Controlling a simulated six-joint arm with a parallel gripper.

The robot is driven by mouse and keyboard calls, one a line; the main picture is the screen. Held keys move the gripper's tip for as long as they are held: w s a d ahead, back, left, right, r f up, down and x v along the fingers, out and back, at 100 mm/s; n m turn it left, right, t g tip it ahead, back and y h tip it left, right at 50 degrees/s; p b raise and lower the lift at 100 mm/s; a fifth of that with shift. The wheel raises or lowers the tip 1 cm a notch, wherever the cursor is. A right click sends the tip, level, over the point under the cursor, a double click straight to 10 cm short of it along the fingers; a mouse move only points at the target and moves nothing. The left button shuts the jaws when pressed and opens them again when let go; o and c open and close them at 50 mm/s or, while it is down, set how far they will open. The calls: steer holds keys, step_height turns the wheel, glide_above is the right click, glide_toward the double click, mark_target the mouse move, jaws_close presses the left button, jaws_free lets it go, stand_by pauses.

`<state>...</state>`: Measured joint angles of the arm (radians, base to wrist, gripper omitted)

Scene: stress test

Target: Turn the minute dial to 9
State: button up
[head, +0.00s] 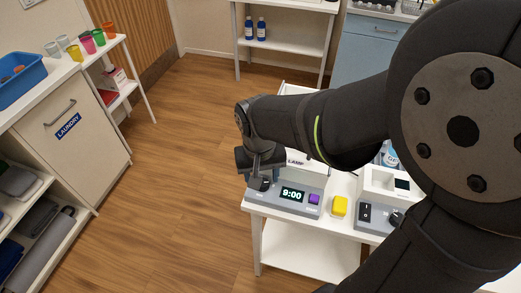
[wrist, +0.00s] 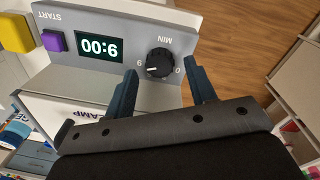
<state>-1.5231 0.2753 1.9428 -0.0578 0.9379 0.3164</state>
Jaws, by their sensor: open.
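The minute dial (wrist: 160,63) is a round black knob labelled MIN on a grey timer panel (wrist: 105,18). The wrist view shows the panel upside down. The dial's white pointer is turned toward the small digit at its left in that view. The timer display (head: 292,194) reads 9:00 in green and also shows inverted in the wrist view (wrist: 100,47). My gripper (wrist: 160,68) is open, with one blue finger on each side of the dial and visible gaps between. In the head view my gripper (head: 263,176) stands over the panel's left end.
A purple START button (wrist: 54,41) is beside the display, and a yellow block (head: 340,206) is right of the timer. A device with a black switch (head: 366,213) stands farther right. The white table's (head: 251,209) left edge is close to the dial, with open floor beyond.

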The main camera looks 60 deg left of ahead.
step_height(320, 180, up, 16)
steer(key=shift+s, duration=0.4)
steer(key=shift+a+f, duration=0.1)
steer(key=f, duration=1.1)
steer(key=w+f, duration=0.1)
steer(key=f, duration=0.5)
steer(key=shift+f, duration=0.25)
